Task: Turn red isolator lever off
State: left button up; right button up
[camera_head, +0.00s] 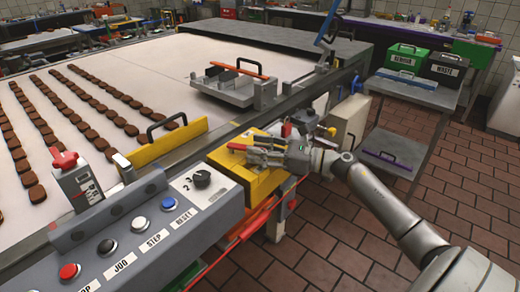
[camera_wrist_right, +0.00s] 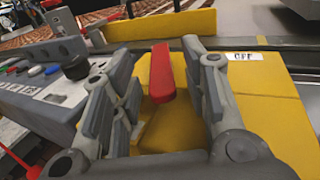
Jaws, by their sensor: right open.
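The red isolator lever (camera_wrist_right: 161,74) stands out from the yellow isolator box (camera_wrist_right: 270,105) in the right wrist view. In the head view its red end (camera_head: 237,146) shows at the fingertips, above the yellow box (camera_head: 231,161). A white label (camera_wrist_right: 243,56) reading "OFF" is on the box, to the right of the lever in the wrist view. My right gripper (camera_head: 250,150) is open, with one finger on each side of the lever; it also shows in the wrist view (camera_wrist_right: 157,62). I cannot tell whether either finger touches it. My left gripper is not in view.
The grey button panel (camera_head: 140,235) with a black knob (camera_head: 202,178) is left of the box. The conveyor (camera_head: 150,75) carries rows of brown biscuits. A yellow guard (camera_head: 165,145) with a black handle stands at its edge. A grey trolley (camera_head: 415,90) is at the right.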

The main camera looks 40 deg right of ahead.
jog(key=shift+s+d+f, duration=0.1)
jog(key=shift+s+d, duration=0.2)
jog(key=shift+s, duration=0.1)
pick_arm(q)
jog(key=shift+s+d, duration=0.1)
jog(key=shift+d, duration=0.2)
pick_arm(e)
jog(key=v, duration=1.1)
